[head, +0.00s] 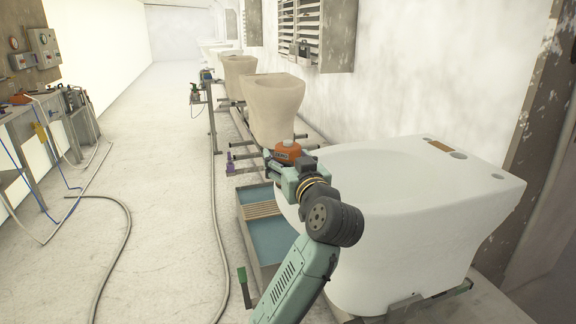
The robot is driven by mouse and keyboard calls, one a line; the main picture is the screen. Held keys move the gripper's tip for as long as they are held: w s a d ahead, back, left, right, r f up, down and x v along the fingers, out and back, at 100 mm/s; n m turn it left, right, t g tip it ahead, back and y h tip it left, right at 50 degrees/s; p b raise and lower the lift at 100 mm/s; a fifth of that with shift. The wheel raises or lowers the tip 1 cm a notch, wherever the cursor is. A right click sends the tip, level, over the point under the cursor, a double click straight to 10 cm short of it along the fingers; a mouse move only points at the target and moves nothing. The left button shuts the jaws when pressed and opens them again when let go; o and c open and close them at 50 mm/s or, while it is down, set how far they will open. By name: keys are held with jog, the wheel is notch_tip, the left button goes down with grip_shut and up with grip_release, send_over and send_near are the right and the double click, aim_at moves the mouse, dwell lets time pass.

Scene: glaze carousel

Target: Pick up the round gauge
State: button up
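A small round dial (14,43) shows on the dark wall panel at the far left. Grey boxes with dial faces (44,40) hang beside it. They are small here, and I cannot tell which one is the round gauge. My arm reaches up from the bottom centre, and my gripper (286,155) is at its end, in front of the large white glazed toilet. An orange-red block with a dark label shows at that end; I cannot tell whether it is part of the gripper or held. The fingers are not clearly visible. My gripper is far to the right of the dials.
The white toilet (420,215) fills the right side. Unglazed tan bowls (273,108) stand in a row behind it. A blue-bottomed trough (262,238) lies left of my arm. Hoses (126,225) cross the otherwise open floor. A workbench (22,122) stands at the left.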

jog(key=c, duration=1)
jog(key=shift+c, duration=0.2)
jog(key=shift+r, duration=0.1)
